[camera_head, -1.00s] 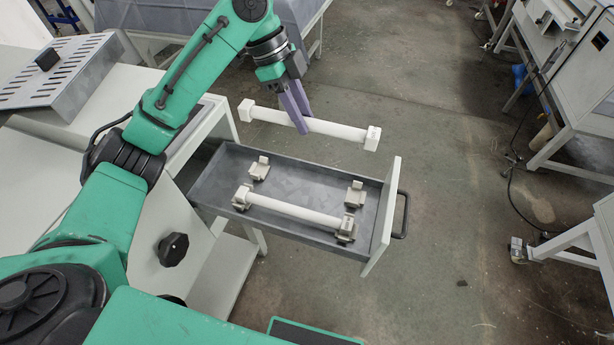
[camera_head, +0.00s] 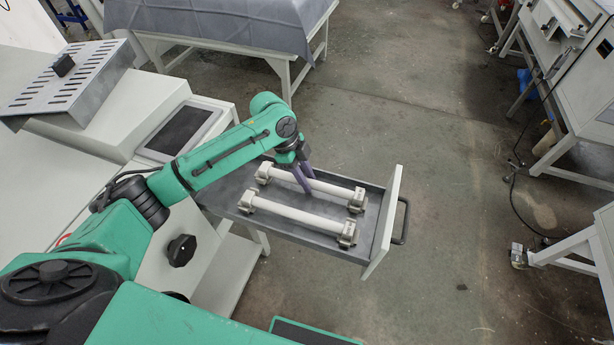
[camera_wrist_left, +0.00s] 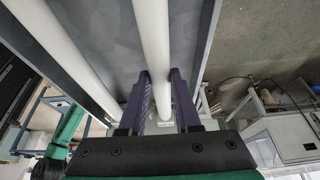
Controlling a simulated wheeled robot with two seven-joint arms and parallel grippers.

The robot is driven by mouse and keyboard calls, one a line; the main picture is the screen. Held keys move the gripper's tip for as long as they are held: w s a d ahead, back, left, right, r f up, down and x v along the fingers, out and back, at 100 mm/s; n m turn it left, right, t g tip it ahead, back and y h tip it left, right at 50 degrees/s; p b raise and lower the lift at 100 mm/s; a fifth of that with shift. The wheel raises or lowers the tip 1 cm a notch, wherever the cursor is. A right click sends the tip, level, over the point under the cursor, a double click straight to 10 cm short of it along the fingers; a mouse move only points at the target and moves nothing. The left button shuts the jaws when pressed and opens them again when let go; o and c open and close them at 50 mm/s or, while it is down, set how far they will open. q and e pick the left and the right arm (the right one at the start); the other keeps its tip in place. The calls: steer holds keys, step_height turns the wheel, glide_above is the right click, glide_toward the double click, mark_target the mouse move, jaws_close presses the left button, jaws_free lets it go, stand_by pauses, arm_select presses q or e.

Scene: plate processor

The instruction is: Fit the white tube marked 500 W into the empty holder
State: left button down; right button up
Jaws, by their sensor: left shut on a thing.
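My left gripper (camera_head: 302,180) is shut on a white tube (camera_head: 328,188) near its middle, inside the open grey drawer (camera_head: 320,231). The tube's ends lie at the rear pair of holders (camera_head: 357,200); whether they are fully seated I cannot tell. In the left wrist view the held tube (camera_wrist_left: 153,40) runs between the purple fingers (camera_wrist_left: 162,105). A second white tube (camera_head: 292,214) lies parallel in the front pair of holders (camera_head: 347,233). No 500 W marking is readable. My right gripper is not in view.
The drawer's white front panel (camera_head: 384,225) with a dark handle (camera_head: 402,220) stands to the right. A cabinet with a black knob (camera_head: 181,250) is on the left. A slotted metal cover (camera_head: 70,80) lies on top. Floor right of the drawer is clear.

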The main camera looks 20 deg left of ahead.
arm_select(q)
steer(key=shift+f, duration=0.1)
steer(key=c, duration=0.6)
jaws_free()
steer(key=b+v, duration=0.2)
steer(key=v, duration=1)
steer(key=shift+r, duration=0.3)
